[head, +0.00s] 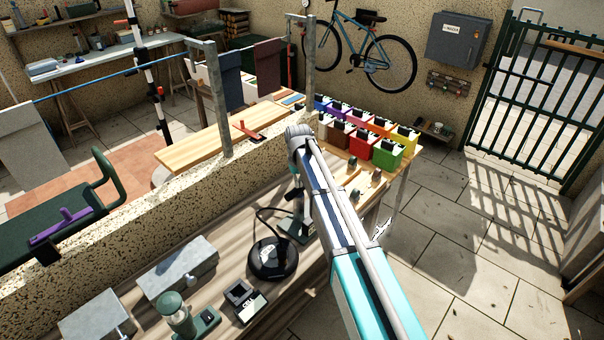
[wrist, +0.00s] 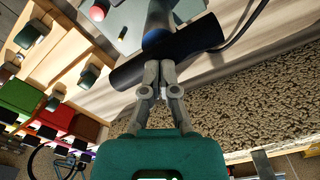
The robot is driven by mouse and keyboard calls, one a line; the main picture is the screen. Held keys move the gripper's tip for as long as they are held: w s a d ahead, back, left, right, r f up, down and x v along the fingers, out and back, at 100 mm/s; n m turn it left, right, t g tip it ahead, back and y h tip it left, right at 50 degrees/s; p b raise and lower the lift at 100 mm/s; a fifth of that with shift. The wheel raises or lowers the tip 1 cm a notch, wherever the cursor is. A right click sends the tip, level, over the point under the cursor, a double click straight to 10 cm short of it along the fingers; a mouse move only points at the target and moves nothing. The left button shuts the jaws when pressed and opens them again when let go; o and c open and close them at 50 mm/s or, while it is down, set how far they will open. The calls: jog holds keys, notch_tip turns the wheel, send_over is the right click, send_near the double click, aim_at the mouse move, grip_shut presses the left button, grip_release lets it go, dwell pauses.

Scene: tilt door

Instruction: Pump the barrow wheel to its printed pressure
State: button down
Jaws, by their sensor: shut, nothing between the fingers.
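A black round wheel-like object (head: 272,262) lies on the bench, with a thin dark hose (head: 262,215) arching above it. Beside it stands what looks like a pump (head: 294,228), partly hidden by my arm. A hose (wrist: 250,25) runs off to the right. No printed pressure is readable.
A small device with a screen (head: 240,291), a green bottle-shaped fixture (head: 177,312) and grey blocks (head: 178,268) stand along the bench. A speckled wall (head: 130,245) runs behind. Several coloured boxes (head: 388,152) stand on the far right table. Paved floor (head: 480,270) is clear at right.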

jog(key=shift+r+p, duration=3)
notch_tip(320, 180, up, 7)
jog(key=p, duration=0.7)
jog(key=s+d+f+m+b, duration=0.2)
jog(key=s+d+f+b, duration=0.3)
jog(key=s+d, duration=0.7)
jog(key=s+d+f+m+b, duration=0.2)
jog(key=s+d+f+b, duration=0.3)
jog(key=s+d, duration=0.7)
jog(key=shift+s+f, duration=0.15)
jog(key=shift+s, duration=0.75)
